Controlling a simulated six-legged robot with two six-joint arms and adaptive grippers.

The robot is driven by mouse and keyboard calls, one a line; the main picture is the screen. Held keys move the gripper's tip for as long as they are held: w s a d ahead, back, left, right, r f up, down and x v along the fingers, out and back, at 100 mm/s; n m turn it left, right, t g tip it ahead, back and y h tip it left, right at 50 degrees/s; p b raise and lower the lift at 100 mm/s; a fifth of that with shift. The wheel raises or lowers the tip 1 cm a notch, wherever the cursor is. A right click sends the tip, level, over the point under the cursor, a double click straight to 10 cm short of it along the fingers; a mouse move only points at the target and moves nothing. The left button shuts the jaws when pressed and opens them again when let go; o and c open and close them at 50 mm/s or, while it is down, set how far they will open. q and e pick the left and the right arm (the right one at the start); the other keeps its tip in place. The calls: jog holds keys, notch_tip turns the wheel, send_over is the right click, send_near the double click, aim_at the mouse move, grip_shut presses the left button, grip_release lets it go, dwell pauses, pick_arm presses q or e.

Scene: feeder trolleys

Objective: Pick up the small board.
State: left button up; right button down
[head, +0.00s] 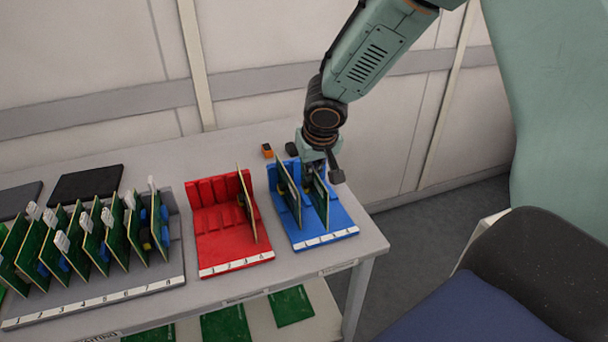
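My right gripper (322,175) points down over the blue rack (345,228) from the back. Its dark fingers are at the top of the right-hand green board (320,206) in that rack. I cannot tell if they are closed on it. This board stands upright in its slot and looks a little shorter than the taller green board (289,203) to its left. A thin upright board (246,208) stands at the right side of the red rack (213,225). Which board the task calls small is not marked. My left gripper is out of view.
A long grey rack (150,280) with several upright green boards stands at the left. A black pad (86,184) and a small orange block (267,151) lie behind. Green boards (290,306) lie on the lower shelf. A dark chair (535,270) stands at the right.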

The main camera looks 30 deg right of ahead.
jog(key=s+r+b, duration=0.1)
jog(key=s+r, duration=0.3)
jog(key=s, duration=0.3)
jog(key=shift+s+a+b, duration=0.3)
jog(key=shift+s+b, duration=0.05)
jog(key=shift+b, duration=0.05)
dwell(0.5)
notch_tip(320, 180, down, 4)
jog(key=b, duration=0.4)
jog(key=shift+a+f, duration=0.1)
jog(key=shift+f, duration=0.15)
